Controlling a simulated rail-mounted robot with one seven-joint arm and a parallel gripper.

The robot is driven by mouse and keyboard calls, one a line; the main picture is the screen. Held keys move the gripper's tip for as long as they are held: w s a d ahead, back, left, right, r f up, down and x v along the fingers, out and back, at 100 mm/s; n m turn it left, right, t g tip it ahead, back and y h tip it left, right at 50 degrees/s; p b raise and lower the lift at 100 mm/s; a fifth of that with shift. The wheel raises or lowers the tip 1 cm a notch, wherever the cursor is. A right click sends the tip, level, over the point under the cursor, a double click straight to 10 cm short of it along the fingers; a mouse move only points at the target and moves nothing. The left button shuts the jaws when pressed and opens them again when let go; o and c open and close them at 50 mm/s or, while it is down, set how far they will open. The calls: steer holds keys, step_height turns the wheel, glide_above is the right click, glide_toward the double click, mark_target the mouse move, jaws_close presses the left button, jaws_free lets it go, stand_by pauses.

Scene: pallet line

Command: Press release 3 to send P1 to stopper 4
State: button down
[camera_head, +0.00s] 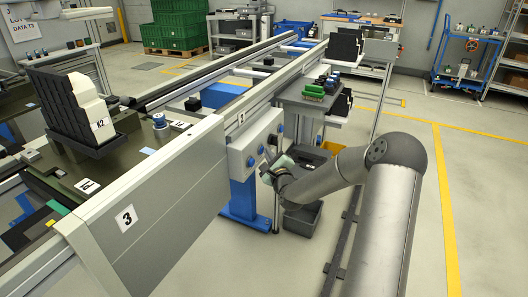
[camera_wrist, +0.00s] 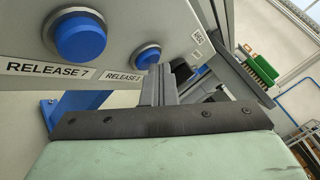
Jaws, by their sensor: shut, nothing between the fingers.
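The grey button box (camera_head: 252,140) is mounted on the outer side of the conveyor rail, with blue buttons on its face. In the wrist view a large blue button (camera_wrist: 80,38) sits above a label reading RELEASE 7 (camera_wrist: 47,68). A second blue button (camera_wrist: 147,56) has a label (camera_wrist: 122,76) starting with RELEASE; its number is too small to read surely. My gripper (camera_head: 268,164) is in front of the box; its shut fingers (camera_wrist: 172,84) are close to the second button, contact unclear. I cannot tell which pallet is P1. A dark pallet (camera_head: 60,180) carries a black holder with white blocks.
A panel marked 3 (camera_head: 126,218) closes the near conveyor side. A grey bin (camera_head: 302,217) stands on the floor below the box. A small shelf with green and blue parts (camera_head: 313,92) stands behind it. Open floor (camera_head: 490,200) lies to the right.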

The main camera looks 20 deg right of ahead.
stand_by(0.4)
steer(key=shift+s+d, duration=0.55)
steer(key=shift+s, duration=0.05)
steer(key=shift+s, duration=0.1)
